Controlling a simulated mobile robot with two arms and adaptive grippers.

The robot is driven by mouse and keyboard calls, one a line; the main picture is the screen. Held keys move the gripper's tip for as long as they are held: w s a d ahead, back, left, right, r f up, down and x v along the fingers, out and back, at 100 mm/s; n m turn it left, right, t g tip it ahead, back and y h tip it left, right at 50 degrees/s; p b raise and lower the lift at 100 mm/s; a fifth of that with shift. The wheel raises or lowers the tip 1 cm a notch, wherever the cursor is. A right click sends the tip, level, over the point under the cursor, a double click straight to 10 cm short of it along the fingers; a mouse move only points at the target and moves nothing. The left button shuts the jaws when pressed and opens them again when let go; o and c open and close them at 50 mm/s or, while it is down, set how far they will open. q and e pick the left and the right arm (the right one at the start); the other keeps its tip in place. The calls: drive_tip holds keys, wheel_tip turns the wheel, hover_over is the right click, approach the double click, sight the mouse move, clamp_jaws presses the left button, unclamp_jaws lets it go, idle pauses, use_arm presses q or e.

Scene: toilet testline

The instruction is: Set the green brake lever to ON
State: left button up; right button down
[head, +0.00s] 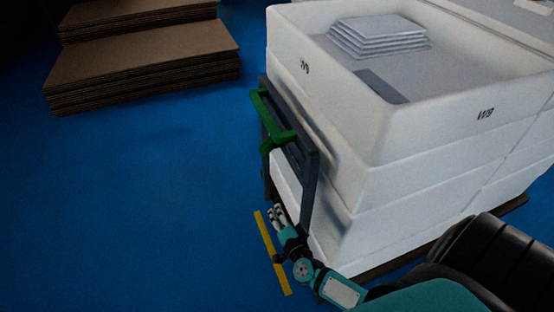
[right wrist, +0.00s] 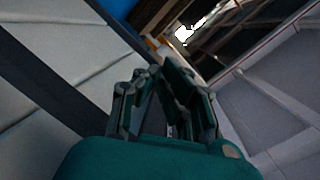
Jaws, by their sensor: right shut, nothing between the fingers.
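The green brake lever (head: 278,136) is on the dark frame (head: 309,185) at the near left end of the white crate stack in the head view. It has a long bar running up and left and a short arm bending down. My right gripper (head: 277,213) is low beside the frame, below the lever and apart from it. In the right wrist view its fingers (right wrist: 157,72) are shut with nothing between them. I cannot make out the lever in the right wrist view. My left gripper is not in view.
Stacked white crates (head: 400,135) fill the right side, with flat pieces (head: 378,38) in the top one. Brown sheets (head: 150,68) are piled at the far left. A yellow strip (head: 268,243) shows by my right gripper. The blue floor (head: 120,200) at left is clear.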

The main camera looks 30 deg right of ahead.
drive_tip(key=w+d+r+m+h, duration=0.2)
drive_tip(key=d+r+m+h, duration=0.1)
drive_tip(key=r+m, duration=0.5)
wheel_tip(320, 180, up, 3)
drive_tip(key=shift+d+f+h, duration=0.15)
drive_tip(key=shift+d+h, duration=0.25)
drive_tip(key=shift+h, duration=0.3)
drive_tip(key=shift+w, duration=0.15)
approach(274, 146)
drive_tip(key=b+x, duration=0.1)
drive_tip(key=x, duration=0.4)
drive_tip(key=shift+d+f, duration=0.1)
drive_tip(key=shift+d, duration=0.05)
drive_tip(key=shift+w+a+m+h, duration=0.1)
drive_tip(key=shift+a+m+h, duration=0.2)
drive_tip(key=shift+h, duration=0.1)
